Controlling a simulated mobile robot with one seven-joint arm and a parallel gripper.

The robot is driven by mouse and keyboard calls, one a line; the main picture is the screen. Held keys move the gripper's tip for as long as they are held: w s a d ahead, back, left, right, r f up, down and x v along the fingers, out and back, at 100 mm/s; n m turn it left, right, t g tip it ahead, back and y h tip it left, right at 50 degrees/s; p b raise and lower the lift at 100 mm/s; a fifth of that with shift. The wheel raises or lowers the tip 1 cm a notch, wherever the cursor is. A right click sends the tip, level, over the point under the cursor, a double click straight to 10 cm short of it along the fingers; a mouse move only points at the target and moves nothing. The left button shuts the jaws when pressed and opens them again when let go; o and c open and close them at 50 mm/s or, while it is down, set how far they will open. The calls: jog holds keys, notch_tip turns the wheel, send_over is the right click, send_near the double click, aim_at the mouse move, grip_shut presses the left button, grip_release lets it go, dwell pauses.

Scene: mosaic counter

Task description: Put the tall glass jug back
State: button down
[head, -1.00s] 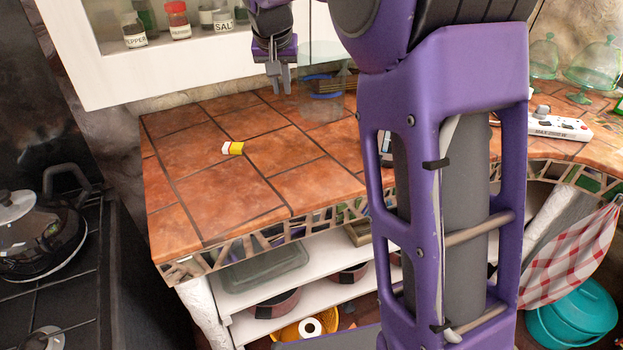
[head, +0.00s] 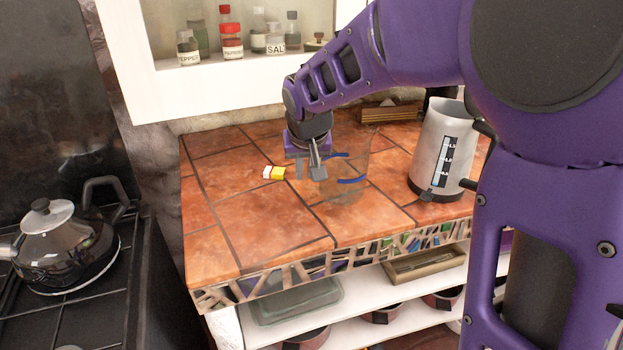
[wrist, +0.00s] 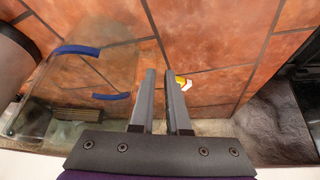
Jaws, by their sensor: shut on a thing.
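The tall glass jug (head: 350,168) is clear, with blue bands, and stands out faintly against the tiles in the head view. It also shows as a large see-through shape at the left of the wrist view (wrist: 60,78). My gripper (head: 317,176) is at the jug's left side, with its fingers pointing down. In the wrist view my gripper (wrist: 165,75) has its fingers close together, shut on the jug's edge, though the clear glass between them is hard to see. The jug looks roughly upright; I cannot tell whether its base touches the counter.
A small yellow, white and red block (head: 274,173) lies on the tiled counter (head: 245,215), left of the jug. A grey kettle (head: 436,150) stands to the right, a wooden box (head: 390,113) behind. Spice jars (head: 231,42) fill the wall niche. The counter's front left is clear.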

aim_at(306, 186)
notch_tip(306, 186, down, 4)
jog(key=shift+f+b, duration=0.15)
jog(key=shift+b, duration=0.15)
jog(key=shift+f, duration=0.25)
jog(key=c, duration=0.9)
grip_release()
jog(key=p+v, duration=0.6)
jog(key=v, duration=0.6)
jog(key=shift+r, duration=0.2)
